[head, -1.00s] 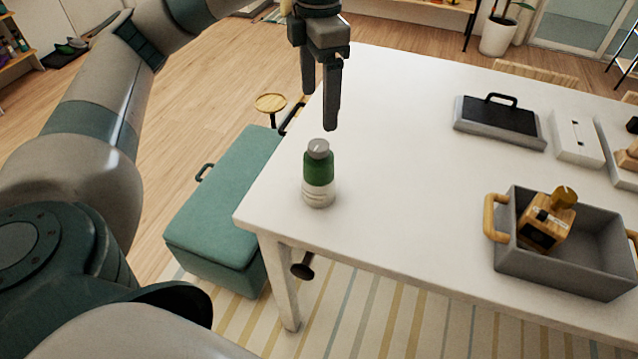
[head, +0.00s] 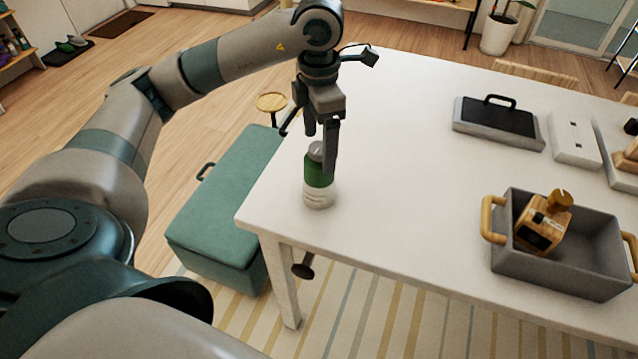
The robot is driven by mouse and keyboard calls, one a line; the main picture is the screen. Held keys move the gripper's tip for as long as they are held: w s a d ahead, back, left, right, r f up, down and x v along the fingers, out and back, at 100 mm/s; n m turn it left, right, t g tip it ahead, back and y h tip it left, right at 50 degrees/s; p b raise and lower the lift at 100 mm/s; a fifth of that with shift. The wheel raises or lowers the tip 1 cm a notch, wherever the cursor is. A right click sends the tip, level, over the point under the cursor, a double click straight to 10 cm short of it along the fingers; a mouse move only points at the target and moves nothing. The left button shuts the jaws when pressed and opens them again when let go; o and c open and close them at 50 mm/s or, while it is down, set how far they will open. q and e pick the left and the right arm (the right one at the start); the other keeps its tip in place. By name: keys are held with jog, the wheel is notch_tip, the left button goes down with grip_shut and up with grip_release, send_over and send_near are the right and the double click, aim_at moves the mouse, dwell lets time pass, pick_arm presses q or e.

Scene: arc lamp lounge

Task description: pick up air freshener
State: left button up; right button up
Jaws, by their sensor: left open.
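The air freshener (head: 318,188) is a small upright bottle with a green upper body, a white lower part and a grey cap. It stands on the white table (head: 400,200) near its left front corner. My left gripper (head: 321,152) points down over it, with its fingers around the height of the cap. The jaws are open, and one finger hides part of the cap's right side. Whether a finger touches the bottle cannot be told. My right gripper is not in view.
A grey crate (head: 560,275) with wooden handles holds a wooden bottle-like item (head: 543,222) at the right. A grey case with a black top (head: 498,124) lies behind it. A teal storage bench (head: 225,210) stands left of the table. The table's middle is clear.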

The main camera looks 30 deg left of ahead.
aim_at(319, 164)
pick_arm(q)
jog(key=shift+f, duration=1.1)
jog(key=shift+p, duration=0.35)
jog(key=shift+s+f+p, duration=0.1)
jog(key=shift+f+p, duration=0.45)
jog(key=shift+f, duration=0.05)
notch_tip(319, 164, down, 3)
jog(key=shift+p, duration=0.8)
jog(key=shift+f, duration=0.5)
jog(key=c, duration=1.9)
